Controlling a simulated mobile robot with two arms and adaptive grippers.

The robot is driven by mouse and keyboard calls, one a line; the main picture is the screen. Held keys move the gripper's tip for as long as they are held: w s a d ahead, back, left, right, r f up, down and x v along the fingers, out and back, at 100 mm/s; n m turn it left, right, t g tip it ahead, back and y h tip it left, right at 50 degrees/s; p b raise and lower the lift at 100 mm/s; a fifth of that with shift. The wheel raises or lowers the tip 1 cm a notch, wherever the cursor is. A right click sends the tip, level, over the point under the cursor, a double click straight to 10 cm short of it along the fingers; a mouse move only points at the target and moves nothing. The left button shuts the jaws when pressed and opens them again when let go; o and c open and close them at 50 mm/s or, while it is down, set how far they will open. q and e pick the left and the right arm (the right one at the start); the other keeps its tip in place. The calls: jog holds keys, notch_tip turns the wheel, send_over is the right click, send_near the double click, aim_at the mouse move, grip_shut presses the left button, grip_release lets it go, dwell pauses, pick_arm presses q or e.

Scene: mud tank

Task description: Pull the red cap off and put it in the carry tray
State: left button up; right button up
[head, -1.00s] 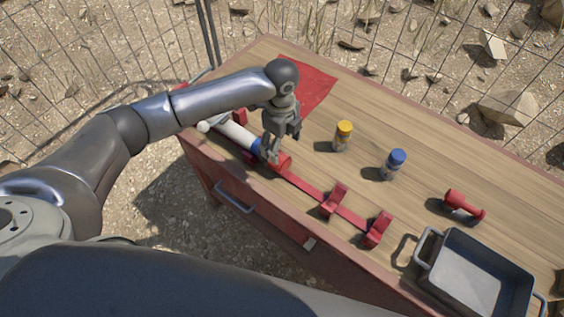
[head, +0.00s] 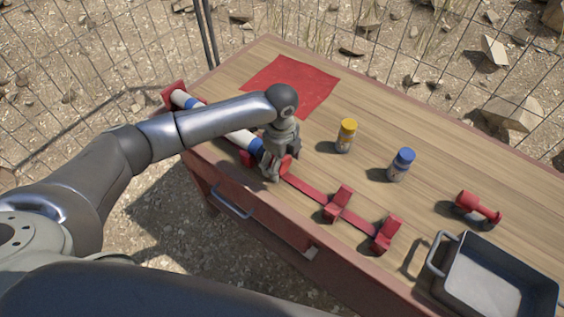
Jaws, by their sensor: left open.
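A white tube with blue bands (head: 240,138) lies along the near left side of the wooden bench, partly hidden by my left arm. At its near right end, a red part (head: 286,164) shows beside my gripper; it looks like the red cap, but it is mostly hidden and could be a holder. My left gripper (head: 271,175) points down over this end of the tube, fingers open. Contact with the red part cannot be told. The carry tray (head: 438,271), dark grey with handles, stands at the bench's right end. My right gripper is out of view.
Red holders (head: 338,204) (head: 387,234) stand on a red rail right of the gripper. A yellow-capped bottle (head: 346,136), a blue-capped bottle (head: 401,165) and a red handled object (head: 478,207) stand behind. A red mat (head: 291,83) lies at the back.

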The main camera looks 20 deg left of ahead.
pick_arm(q)
jog(key=shift+c, duration=0.2)
jog(key=c, duration=0.8)
jog(key=shift+o, duration=0.2)
jog(key=shift+d, duration=0.15)
jog(key=shift+s+d+p, duration=0.2)
jog(key=shift+d+p, duration=0.1)
jog(key=shift+d, duration=0.2)
jog(key=shift+s+d+p, duration=0.2)
jog(key=shift+d+p, duration=0.1)
jog(key=shift+d, duration=0.15)
jog(key=shift+s+d+p, duration=0.25)
jog(key=shift+d, duration=0.4)
jog(key=shift+s+d+p, duration=0.2)
jog(key=shift+d+p, duration=0.05)
jog(key=shift+d, duration=0.35)
notch_tip(320, 180, up, 8)
jog(key=p, duration=0.8)
jog(key=shift+f, duration=0.25)
